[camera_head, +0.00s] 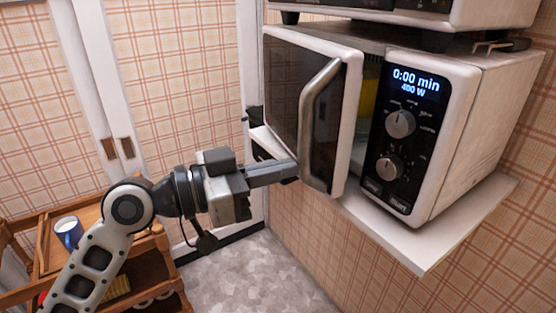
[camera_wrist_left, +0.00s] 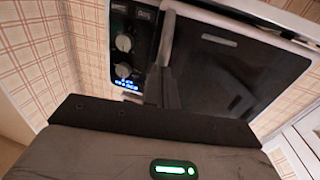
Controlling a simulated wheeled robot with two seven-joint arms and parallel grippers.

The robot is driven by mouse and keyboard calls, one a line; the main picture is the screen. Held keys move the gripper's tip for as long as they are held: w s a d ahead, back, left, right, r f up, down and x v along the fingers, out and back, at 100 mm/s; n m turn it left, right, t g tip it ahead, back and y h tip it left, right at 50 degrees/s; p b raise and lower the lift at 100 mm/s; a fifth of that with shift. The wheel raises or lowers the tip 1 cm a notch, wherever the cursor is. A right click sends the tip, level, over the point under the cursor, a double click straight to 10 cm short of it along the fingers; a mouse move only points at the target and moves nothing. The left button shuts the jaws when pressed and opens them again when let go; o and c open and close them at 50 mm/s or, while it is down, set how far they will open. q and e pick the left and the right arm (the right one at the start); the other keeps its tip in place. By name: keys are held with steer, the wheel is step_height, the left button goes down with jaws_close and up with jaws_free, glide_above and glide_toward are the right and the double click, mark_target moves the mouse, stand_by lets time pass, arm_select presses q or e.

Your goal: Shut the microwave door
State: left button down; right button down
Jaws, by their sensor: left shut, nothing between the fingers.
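The white microwave (camera_head: 480,110) stands on a white wall shelf, and its display reads 0:00 min and 400 W. Its door (camera_head: 349,105) is partly open, swung out to the left, with a gap through which a bit of yellow shows inside. A curved metal handle (camera_head: 318,120) runs down the door's front. My left gripper (camera_head: 294,170) is shut and empty, its tips at the lower part of the door near the handle; I cannot tell whether they touch. In the left wrist view the fingers (camera_wrist_left: 170,90) point at the handle (camera_wrist_left: 166,40) and the dark door (camera_wrist_left: 220,65). My right gripper is out of view.
The white shelf (camera_head: 425,262) carries the microwave. Another white appliance (camera_head: 480,12) stands above it. A wooden cart (camera_head: 30,240) with a blue mug (camera_head: 69,232) is at the lower left. White cupboard doors (camera_head: 110,80) are behind, and the grey floor (camera_head: 250,280) is clear.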

mark_target(334, 160)
arm_select(q)
steer(key=shift+d, duration=0.1)
steer(key=x, duration=0.4)
steer(key=s+x, duration=0.1)
steer(key=x, duration=0.1)
steer(key=shift+w+d+p, duration=0.1)
steer(key=shift+d+p, duration=0.2)
steer(key=shift+d, duration=0.05)
steer(key=shift+a+r, duration=0.1)
